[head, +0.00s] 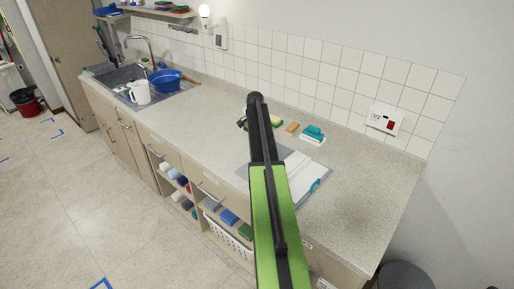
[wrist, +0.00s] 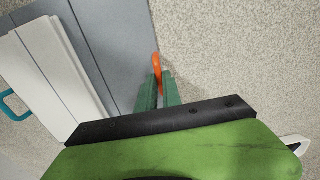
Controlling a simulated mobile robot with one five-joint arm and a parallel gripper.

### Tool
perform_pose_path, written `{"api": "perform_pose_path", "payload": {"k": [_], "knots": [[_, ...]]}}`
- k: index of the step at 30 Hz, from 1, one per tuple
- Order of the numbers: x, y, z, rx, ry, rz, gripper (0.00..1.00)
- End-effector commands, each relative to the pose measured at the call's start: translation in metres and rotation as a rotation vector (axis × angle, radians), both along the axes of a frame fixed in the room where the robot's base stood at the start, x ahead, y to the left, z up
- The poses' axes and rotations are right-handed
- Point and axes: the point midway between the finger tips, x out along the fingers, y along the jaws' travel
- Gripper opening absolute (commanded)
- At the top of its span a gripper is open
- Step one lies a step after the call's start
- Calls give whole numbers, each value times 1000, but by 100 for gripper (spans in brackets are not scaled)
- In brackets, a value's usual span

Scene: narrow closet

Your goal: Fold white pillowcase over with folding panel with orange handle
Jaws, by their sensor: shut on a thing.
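The white pillowcase (wrist: 48,72) lies flat on the grey folding board, at the left of the wrist view. It also shows in the head view (head: 303,172), partly behind my arm. The grey panel (wrist: 108,40) with the orange handle (wrist: 156,66) lies flat beside the pillowcase. My gripper (wrist: 158,82) has its green fingers shut on the orange handle at the panel's edge. In the head view my arm hides the orange handle and the gripper. A teal handle (wrist: 8,104) is on the board's opposite side.
The speckled counter (head: 365,185) is clear to the right of the board. Behind it are a teal item (head: 313,131) and a tan block (head: 292,127). A blue basin (head: 167,81) and white jug (head: 139,92) stand at the sink. Open shelves are below the counter.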

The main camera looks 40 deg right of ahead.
Motion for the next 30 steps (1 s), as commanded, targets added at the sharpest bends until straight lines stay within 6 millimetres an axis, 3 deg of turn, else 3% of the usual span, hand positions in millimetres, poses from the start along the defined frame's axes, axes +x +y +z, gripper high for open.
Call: {"api": "perform_pose_path", "payload": {"k": [1, 6, 17, 23, 30], "knots": [[2, 2, -1, 4, -4, 4, 11], [1, 2, -1, 3, -3, 2, 32], [0, 1, 3, 2, -1, 0, 32], [0, 1, 29, 2, -1, 0, 32], [2, 1, 83, 2, -1, 1, 32]]}}
